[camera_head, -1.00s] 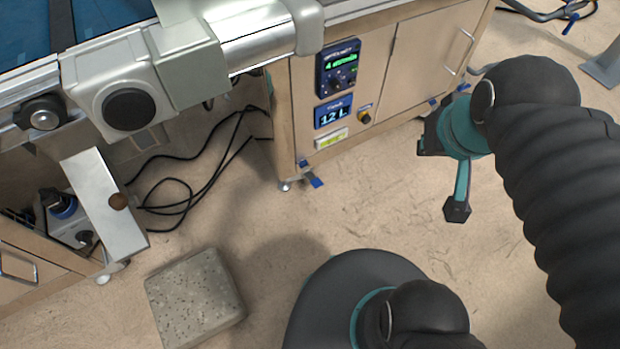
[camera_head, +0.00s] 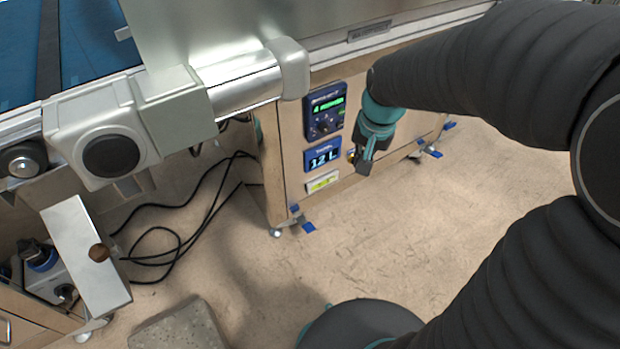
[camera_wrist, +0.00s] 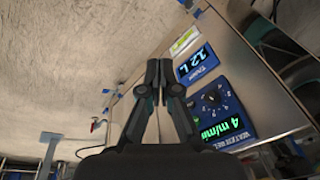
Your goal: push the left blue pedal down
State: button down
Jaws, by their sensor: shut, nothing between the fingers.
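The left blue pedal (camera_head: 309,226) sticks out beside the caster at the cabinet's near left corner, low over the floor. A blue piece at that corner also shows at the top of the wrist view (camera_wrist: 196,13). Another blue pedal (camera_head: 434,152) is at the right caster. My gripper (camera_head: 364,168) is shut and empty, pointing down in front of the cabinet, up and right of the left pedal in the picture and apart from it. Its fingertips meet in the wrist view (camera_wrist: 158,66).
The cabinet front (camera_head: 280,150) carries a dial panel (camera_head: 325,112) and a 12 L display (camera_head: 322,156) close to my gripper. Black cables (camera_head: 180,240) lie on the floor to the left. A speckled block (camera_head: 180,328) is at the bottom. Floor before the cabinet is clear.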

jog(key=w+a+f+m+g+b, duration=0.1)
jog(key=w+a+f, duration=0.2)
jog(key=f, duration=0.5)
jog(key=w+a+f+m+g+b, duration=0.15)
jog(key=w+f, duration=0.25)
jog(key=f, duration=0.5)
jog(key=m, duration=0.6)
send_near(309, 226)
jog(key=shift+d+r, duration=0.1)
jog(key=shift+d, duration=0.05)
jog(key=shift+s+a+f+b, duration=0.1)
jog(key=shift+a+f+b, duration=0.05)
jog(key=shift+f+b, duration=1.3)
jog(key=shift+s+a+f+b, duration=0.15)
jog(key=shift+f+b, duration=0.75)
jog(key=shift+f, duration=1.1)
jog(key=shift+w+f, duration=0.1)
